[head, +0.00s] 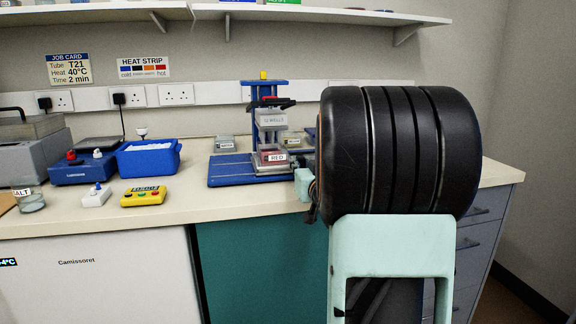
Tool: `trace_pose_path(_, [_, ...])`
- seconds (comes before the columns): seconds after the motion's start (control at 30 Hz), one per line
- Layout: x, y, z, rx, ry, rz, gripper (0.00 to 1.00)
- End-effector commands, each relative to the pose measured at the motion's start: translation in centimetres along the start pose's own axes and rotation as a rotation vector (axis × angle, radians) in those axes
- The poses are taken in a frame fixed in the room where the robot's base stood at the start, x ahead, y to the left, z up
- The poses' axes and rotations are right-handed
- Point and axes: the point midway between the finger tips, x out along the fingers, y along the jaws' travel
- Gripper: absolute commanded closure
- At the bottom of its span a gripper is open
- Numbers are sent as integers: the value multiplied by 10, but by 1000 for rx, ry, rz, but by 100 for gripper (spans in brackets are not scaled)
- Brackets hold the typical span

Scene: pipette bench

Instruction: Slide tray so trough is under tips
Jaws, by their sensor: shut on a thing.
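A blue pipette stand (265,101) stands on the bench, with a pale labelled head (271,120) on it. Its tips are too small to make out clearly. A trough labelled RED (270,158) is low in front of the stand, appearing below the head. Whether it is exactly under the tips cannot be told. It sits on the tray (262,171), over the blue base (228,181). My gripper (305,187) is at the right of the tray, shut on its right side; my dark arm link hides most of the gripper and the contact.
Other small labelled containers stand behind the base, at left (226,143) and right (291,140). A blue ice box (148,160), a yellow timer (143,196) and a blue device (84,171) are to the left. The front bench strip (225,207) is clear.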

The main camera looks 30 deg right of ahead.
Motion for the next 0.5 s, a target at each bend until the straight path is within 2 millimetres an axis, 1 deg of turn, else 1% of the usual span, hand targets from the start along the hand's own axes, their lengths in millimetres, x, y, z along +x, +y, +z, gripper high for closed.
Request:
trace_pose_path(0.03, [0, 5, -4, 0, 6, 6, 100])
trace_pose_path(0.27, [0, 6, -4, 0, 7, 9, 100])
trace_pose_path(0.3, [0, 7, -4, 0, 7, 10, 84])
trace_pose_path(0.47, [0, 6, -3, 0, 6, 9, 67])
trace_pose_path(0.5, [0, 6, -3, 0, 5, 8, 67])
